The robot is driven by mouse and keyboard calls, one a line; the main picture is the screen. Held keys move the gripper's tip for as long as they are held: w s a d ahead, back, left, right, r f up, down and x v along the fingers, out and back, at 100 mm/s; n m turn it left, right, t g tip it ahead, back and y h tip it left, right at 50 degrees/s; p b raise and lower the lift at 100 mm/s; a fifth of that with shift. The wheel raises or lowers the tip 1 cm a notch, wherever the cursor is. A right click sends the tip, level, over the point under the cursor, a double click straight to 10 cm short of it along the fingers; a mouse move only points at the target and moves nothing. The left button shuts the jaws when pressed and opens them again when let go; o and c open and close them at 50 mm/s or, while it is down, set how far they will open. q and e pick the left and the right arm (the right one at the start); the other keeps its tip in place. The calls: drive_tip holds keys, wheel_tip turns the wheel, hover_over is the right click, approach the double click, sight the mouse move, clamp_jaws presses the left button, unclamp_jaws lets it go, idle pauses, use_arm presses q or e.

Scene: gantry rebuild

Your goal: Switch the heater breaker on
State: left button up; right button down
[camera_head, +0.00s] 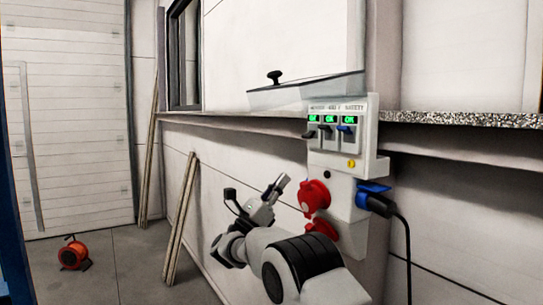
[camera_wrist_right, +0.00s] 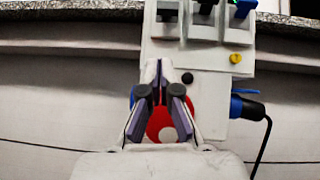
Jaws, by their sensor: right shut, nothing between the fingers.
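A white breaker box (camera_head: 341,155) is fixed to the wall. It carries three switches side by side, each under a green lit display. The left switch (camera_head: 311,134) and middle switch (camera_head: 326,130) have dark levers; the right switch (camera_head: 345,129) has a blue lever. The lettering above is too small to tell which is the heater breaker. The switches also show along the top edge of the wrist view, partly cut off. My right gripper (camera_head: 277,187) is shut and empty, left of and below the switches, apart from the box. My left gripper is not in view.
Below the switches are a yellow button (camera_head: 351,163), red sockets (camera_head: 314,196) and a blue plug (camera_head: 376,202) with a hanging black cable. A speckled ledge (camera_head: 460,119) runs along the wall. Leaning planks (camera_head: 180,218) and an orange reel (camera_head: 74,254) stand at left.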

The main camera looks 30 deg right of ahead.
sight(309, 135)
drive_tip(key=d+r+p, duration=0.1)
drive_tip(key=d+r, duration=0.1)
drive_tip(key=d+r+m+g+p, duration=0.1)
drive_tip(key=d+r+p, duration=0.1)
drive_tip(key=r, duration=0.1)
drive_tip(key=d+r+m+p, duration=0.1)
drive_tip(key=d+r+p, duration=0.1)
drive_tip(key=r, duration=0.1)
drive_tip(key=shift+s+d+g, duration=0.1)
drive_tip(key=shift+d+g, duration=0.3)
drive_tip(key=shift+d+r, duration=0.1)
drive_tip(key=shift+d, duration=0.05)
drive_tip(key=shift+b, duration=0.3)
